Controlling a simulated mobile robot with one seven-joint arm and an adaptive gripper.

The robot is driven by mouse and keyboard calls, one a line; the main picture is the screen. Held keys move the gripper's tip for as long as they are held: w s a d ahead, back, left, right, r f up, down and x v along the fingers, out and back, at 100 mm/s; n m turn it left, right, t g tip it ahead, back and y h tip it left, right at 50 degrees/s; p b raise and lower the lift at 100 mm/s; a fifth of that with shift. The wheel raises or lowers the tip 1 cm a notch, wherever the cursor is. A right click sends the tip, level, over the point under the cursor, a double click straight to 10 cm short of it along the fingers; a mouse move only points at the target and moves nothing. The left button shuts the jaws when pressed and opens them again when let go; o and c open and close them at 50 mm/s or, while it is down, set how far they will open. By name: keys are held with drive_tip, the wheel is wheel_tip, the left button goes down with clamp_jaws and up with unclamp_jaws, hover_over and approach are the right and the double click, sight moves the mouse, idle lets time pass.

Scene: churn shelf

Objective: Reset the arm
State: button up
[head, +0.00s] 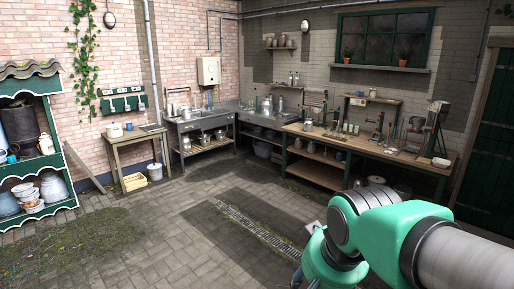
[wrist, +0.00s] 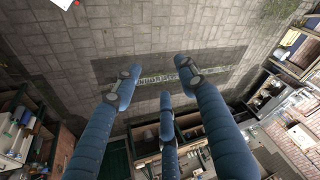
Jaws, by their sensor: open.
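My gripper (wrist: 158,80) shows in the wrist view as three blue fingers with grey pads. The fingers are spread apart, and nothing is between them. The paved floor lies beyond their tips. In the head view my green and grey arm (head: 385,235) reaches in from the lower right. It is bent, with its far part pointing down near the bottom edge. The gripper's fingers cannot be made out clearly there. No object appears held.
A wooden workbench (head: 385,147) with tools stands at the right, beyond my arm. A sink counter (head: 205,120) and small wooden table (head: 136,138) line the back. A green shelf (head: 58,160) with pots stands left. The paved middle floor (head: 175,215) is clear.

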drive_tip(key=s+d+f+t+h+b, duration=0.1)
drive_tip(key=s+d+f+b, duration=0.1)
drive_tip(key=s+d, duration=0.7)
drive_tip(key=shift+s+d+f, duration=0.2)
drive_tip(key=shift+d+f, duration=0.05)
drive_tip(key=shift+f, duration=0.45)
